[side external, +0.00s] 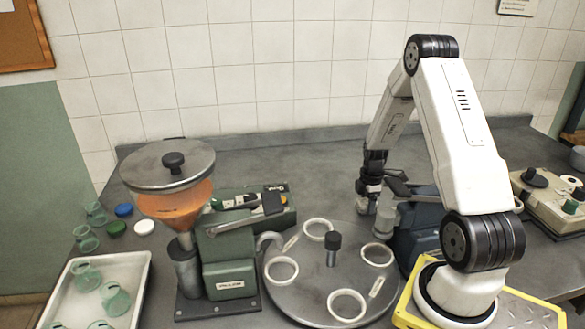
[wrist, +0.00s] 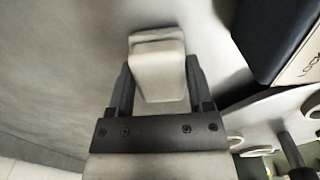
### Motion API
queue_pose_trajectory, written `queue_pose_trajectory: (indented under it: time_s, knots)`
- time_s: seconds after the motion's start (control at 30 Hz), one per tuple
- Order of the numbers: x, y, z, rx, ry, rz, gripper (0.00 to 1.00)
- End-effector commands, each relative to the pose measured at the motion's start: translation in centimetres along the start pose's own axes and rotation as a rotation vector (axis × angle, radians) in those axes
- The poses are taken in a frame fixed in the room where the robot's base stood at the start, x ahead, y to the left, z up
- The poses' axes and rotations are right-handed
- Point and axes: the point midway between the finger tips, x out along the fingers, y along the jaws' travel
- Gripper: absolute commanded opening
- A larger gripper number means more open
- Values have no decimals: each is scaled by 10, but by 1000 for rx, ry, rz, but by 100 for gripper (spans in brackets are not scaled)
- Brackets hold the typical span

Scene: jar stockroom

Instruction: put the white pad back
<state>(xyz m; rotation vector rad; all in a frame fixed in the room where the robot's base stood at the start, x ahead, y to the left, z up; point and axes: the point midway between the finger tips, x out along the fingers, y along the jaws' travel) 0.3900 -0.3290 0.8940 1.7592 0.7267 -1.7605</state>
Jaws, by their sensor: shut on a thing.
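The white pad (wrist: 158,72), a pale block with rounded edges, sits between the two dark fingers of my gripper (wrist: 160,85) in the wrist view. My gripper is shut on it, with a finger against each side. In the side external view my gripper (side external: 368,197) points down behind the round turntable, just left of a dark blue machine. I cannot make out the pad clearly there.
The dark blue machine (side external: 418,232) stands close on the right; its labelled side (wrist: 300,70) shows in the wrist view. The grey turntable (side external: 310,277) carries several white rings. A hopper machine (side external: 232,262) stands left. The back bench is largely clear.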

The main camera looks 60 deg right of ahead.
Motion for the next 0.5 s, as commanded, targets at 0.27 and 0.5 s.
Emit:
queue_pose_trajectory:
  time_s: [0.27, 0.5]
  knots:
    - [3, 0, 0, 0, 0, 0, 100]
    - [2, 0, 0, 0, 0, 0, 100]
